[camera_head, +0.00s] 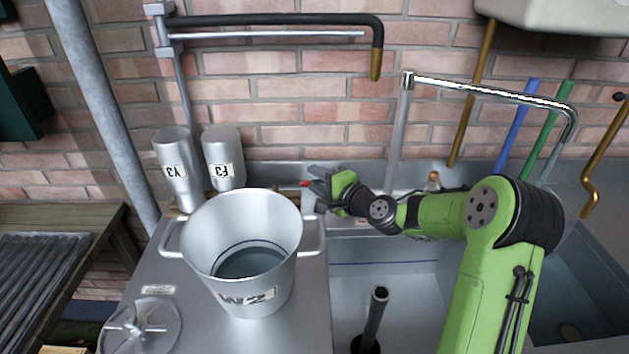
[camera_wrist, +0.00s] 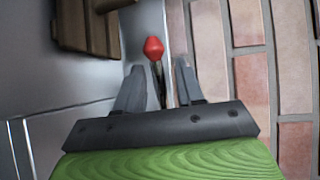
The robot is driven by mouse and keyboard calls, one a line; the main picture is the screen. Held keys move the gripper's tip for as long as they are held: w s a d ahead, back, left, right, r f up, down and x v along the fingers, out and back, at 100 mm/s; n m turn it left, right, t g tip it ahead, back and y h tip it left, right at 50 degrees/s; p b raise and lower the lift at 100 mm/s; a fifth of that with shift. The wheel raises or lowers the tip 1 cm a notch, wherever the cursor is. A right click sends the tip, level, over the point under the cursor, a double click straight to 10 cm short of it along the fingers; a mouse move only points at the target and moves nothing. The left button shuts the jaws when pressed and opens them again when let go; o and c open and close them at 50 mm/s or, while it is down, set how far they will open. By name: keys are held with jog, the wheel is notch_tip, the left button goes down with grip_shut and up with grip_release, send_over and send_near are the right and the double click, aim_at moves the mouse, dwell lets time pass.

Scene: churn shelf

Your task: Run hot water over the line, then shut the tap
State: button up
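The metal pot marked W2 (camera_head: 235,225) stands on the steel counter. Inside it, a thin dark blue line (camera_head: 250,241) runs around the wall, above a grey-blue surface that looks like water. The red-knobbed tap lever (camera_head: 304,183) is at the back, right of the pot. My gripper (camera_head: 318,188) is at this lever. In the wrist view the red knob (camera_wrist: 153,48) and its dark stem stand between my two fingers (camera_wrist: 158,85), with gaps visible on both sides. The fingers are apart. No water stream is visible.
A black pipe with a brass spout end (camera_head: 376,64) hangs above, right of the pot. Two metal canisters (camera_head: 223,160) stand behind the pot. A clear disc lid (camera_head: 140,328) lies front left. The sink has an upright dark pipe (camera_head: 375,315). A chrome spout (camera_head: 490,90) arches over my arm.

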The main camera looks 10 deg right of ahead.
jog(key=shift+w+a+f, duration=0.15)
jog(key=shift+w+a, duration=0.15)
jog(key=shift+w, duration=0.35)
grip_shut()
